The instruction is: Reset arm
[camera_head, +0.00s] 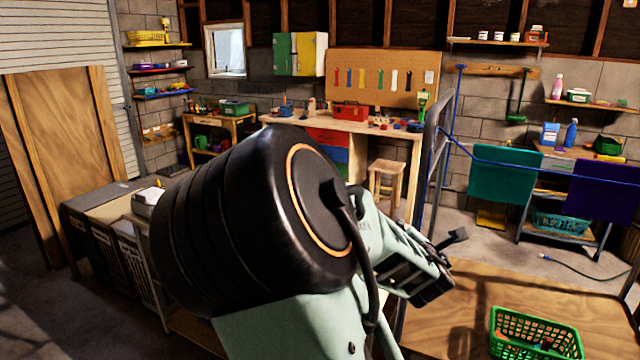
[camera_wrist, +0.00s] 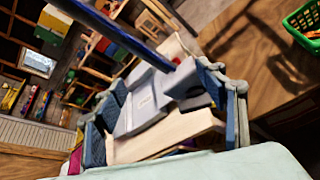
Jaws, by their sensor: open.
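My gripper (camera_head: 447,264) is at the right end of my bent arm in the head view. Its dark fingers are spread apart, and I see nothing held between them. It is in the air above and behind the wooden tabletop (camera_head: 470,300), and its exact height is hard to tell. My large black joint hides much of the middle of the head view. The wrist view is strongly tilted, and its blue and grey parts in the middle are hard to make out.
A green basket (camera_head: 535,335) with items in it stands on the tabletop at lower right; it also shows in the wrist view (camera_wrist: 305,25). A workbench (camera_head: 375,130) with a red toolbox (camera_head: 352,110) is behind. Teal (camera_head: 503,175) and purple (camera_head: 610,190) cloths hang at right.

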